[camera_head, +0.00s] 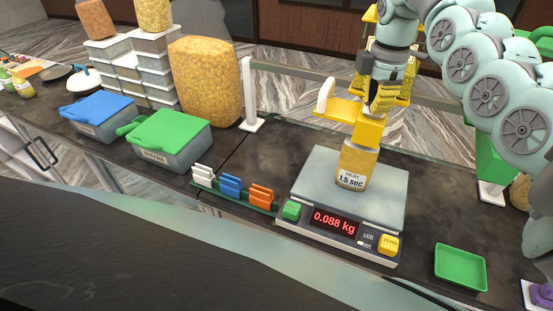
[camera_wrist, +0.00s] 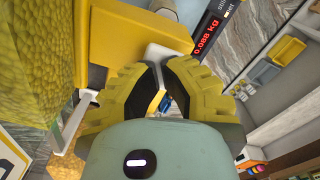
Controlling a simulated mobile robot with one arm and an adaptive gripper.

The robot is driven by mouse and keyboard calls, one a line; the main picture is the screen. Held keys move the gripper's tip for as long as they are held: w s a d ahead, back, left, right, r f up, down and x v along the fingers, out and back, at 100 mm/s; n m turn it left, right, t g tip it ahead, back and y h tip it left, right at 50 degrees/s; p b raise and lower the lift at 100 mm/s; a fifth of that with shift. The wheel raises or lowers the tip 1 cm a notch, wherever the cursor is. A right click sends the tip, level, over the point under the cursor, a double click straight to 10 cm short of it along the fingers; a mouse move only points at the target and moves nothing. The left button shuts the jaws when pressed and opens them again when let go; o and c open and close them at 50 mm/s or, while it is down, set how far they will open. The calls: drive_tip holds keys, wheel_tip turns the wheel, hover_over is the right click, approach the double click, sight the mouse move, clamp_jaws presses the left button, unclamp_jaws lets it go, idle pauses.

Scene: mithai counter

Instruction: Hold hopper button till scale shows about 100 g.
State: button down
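The scale (camera_head: 388,208) stands on the dark counter, and its red display (camera_head: 335,222) reads 0.088 kg. The same reading shows on the display in the wrist view (camera_wrist: 206,37). A yellow upright unit (camera_head: 367,130) rises over the scale's plate. Its lower part (camera_head: 355,165) holds golden material and bears the label "HEAT 1.5 sec". My gripper (camera_head: 384,97) is at the upper part of this unit, pointing down. In the wrist view its yellow-padded fingers (camera_wrist: 158,68) come together at a yellow block (camera_wrist: 135,35). The hopper button is hidden or not distinguishable, and contact is unclear.
A green tray (camera_head: 460,268) lies right of the scale. Coloured clips (camera_head: 231,186) stand left of it. A blue-lidded bin (camera_head: 97,110), a green-lidded bin (camera_head: 168,135) and a large golden bag (camera_head: 205,82) fill the left. A post (camera_head: 250,95) carries a rail behind the scale.

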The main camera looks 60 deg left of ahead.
drive_tip(key=shift+r+p, duration=1.3)
drive_tip(key=shift+r, duration=0.95)
drive_tip(key=shift+f, duration=0.25)
idle(3.8)
drive_tip(key=shift+f+b, duration=0.75)
drive_tip(key=shift+b, duration=0.4)
